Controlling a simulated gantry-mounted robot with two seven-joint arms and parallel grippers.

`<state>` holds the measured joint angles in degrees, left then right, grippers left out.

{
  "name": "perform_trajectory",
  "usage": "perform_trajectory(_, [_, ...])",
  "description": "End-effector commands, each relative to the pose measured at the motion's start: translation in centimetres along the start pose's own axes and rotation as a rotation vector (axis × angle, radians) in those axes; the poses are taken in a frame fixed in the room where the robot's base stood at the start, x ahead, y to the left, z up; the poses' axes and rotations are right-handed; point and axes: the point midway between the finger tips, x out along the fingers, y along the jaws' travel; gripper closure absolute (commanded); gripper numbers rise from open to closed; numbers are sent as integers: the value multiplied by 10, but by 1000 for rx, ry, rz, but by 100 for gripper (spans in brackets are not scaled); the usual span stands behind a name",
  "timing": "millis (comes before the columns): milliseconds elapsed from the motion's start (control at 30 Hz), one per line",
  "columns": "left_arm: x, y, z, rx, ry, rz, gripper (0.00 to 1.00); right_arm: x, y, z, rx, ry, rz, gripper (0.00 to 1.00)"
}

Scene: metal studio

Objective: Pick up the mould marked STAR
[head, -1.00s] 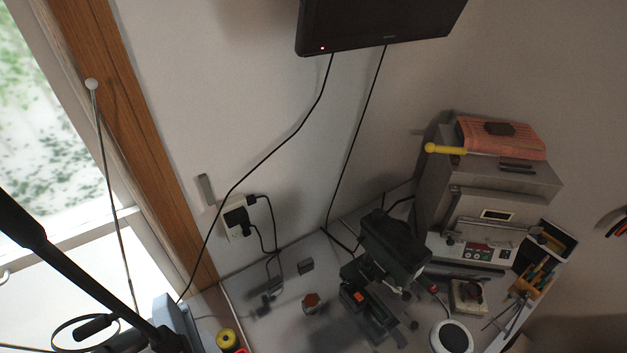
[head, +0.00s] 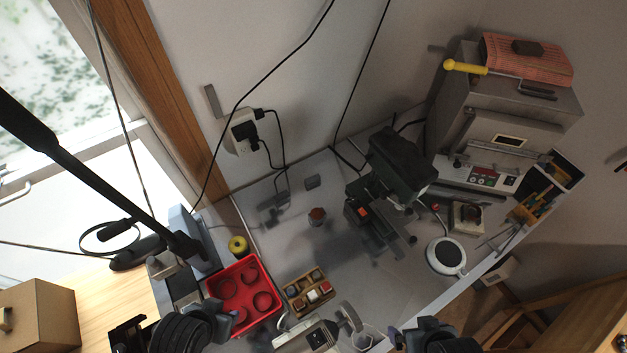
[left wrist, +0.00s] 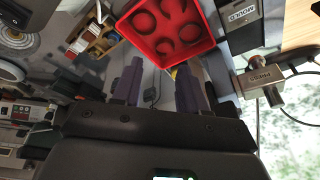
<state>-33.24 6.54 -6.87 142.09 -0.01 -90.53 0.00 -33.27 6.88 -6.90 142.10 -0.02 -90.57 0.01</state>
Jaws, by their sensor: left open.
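No mould with a readable STAR mark shows. A red tray (head: 272,289) with several round red shapes in it stands at the lower middle of the head view; it also shows at the top of the left wrist view (left wrist: 205,42). I cannot tell whether these shapes are moulds or recesses. My left gripper (left wrist: 160,88) is open and empty in the left wrist view, its two fingers apart below the tray. In the head view my left wrist is dark, beside the tray's near left edge. My right gripper (head: 432,335) is at the bottom edge, partly cut off; its jaws are unclear.
A wooden compartment box (head: 297,301) with small pieces stands right of the tray. A yellow roll (head: 238,245) sits behind it. A dark bench machine (head: 395,170), a round white-rimmed dish (head: 446,256) and a grey oven (head: 505,110) stand farther right.

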Motion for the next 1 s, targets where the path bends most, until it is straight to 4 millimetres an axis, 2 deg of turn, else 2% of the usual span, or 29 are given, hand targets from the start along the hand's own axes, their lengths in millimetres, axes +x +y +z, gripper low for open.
perform_trajectory(67, [0,-1,0,3,0,-2,57,0,0,0,0,0,0,0])
perform_trajectory(100, [0,-1,0,4,0,-3,54,0,0,0,0,0,0,0])
perform_trajectory(400, [0,-3,1,11,-1,-9,8,0,0,0,0,0,0,0])
perform_trajectory(767, [3,1,-4,2,6,-5,8,0,2,1,4,-1,1,0])
perform_trajectory(867, [14,6,-22,10,27,-12,8,0,9,3,23,-2,6,0])
perform_trajectory(1000, [46,29,-72,25,86,-14,8,0,31,7,77,-5,23,0])
